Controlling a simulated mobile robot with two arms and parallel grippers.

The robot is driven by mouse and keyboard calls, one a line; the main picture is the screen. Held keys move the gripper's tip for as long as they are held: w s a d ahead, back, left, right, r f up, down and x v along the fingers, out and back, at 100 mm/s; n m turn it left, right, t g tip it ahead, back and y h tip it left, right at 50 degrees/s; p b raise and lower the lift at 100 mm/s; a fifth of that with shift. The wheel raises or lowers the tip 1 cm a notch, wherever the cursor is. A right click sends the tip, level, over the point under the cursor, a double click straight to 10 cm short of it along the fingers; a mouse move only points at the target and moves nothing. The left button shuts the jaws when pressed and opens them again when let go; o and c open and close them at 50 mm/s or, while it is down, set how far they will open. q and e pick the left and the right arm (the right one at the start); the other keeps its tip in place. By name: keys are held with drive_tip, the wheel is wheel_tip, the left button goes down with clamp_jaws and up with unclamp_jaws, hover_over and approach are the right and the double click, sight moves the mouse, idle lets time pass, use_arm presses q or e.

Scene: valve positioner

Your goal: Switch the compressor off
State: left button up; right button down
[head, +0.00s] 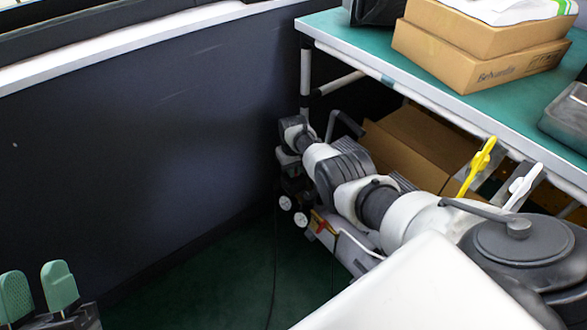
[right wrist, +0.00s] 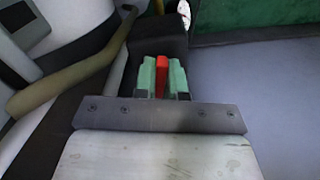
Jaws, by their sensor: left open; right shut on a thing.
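The compressor (head: 295,186) stands on the floor under the workbench in the head view, dark with pale wheels, mostly hidden behind my right arm. In the right wrist view, my right gripper (right wrist: 162,77) has its green fingertips closed on either side of a red switch (right wrist: 161,68), touching it. A black housing (right wrist: 172,32) lies just beyond the fingertips. The switch's position cannot be told. In the head view the right gripper's fingertips are hidden. My left gripper (head: 38,290) is open and empty at the lower left, its green fingertips upright and apart.
The green-topped workbench (head: 360,52) overhangs this spot, with cardboard boxes (head: 480,58) on top and another box (head: 425,145) below. A dark wall panel (head: 130,150) stands at the left. Green floor (head: 225,280) is open in front, with a thin cable across it.

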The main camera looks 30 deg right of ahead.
drive_tip(key=shift+n, duration=1.6)
drive_tip(key=c, duration=1.2)
unclamp_jaws()
drive_tip(key=shift+r, duration=0.1)
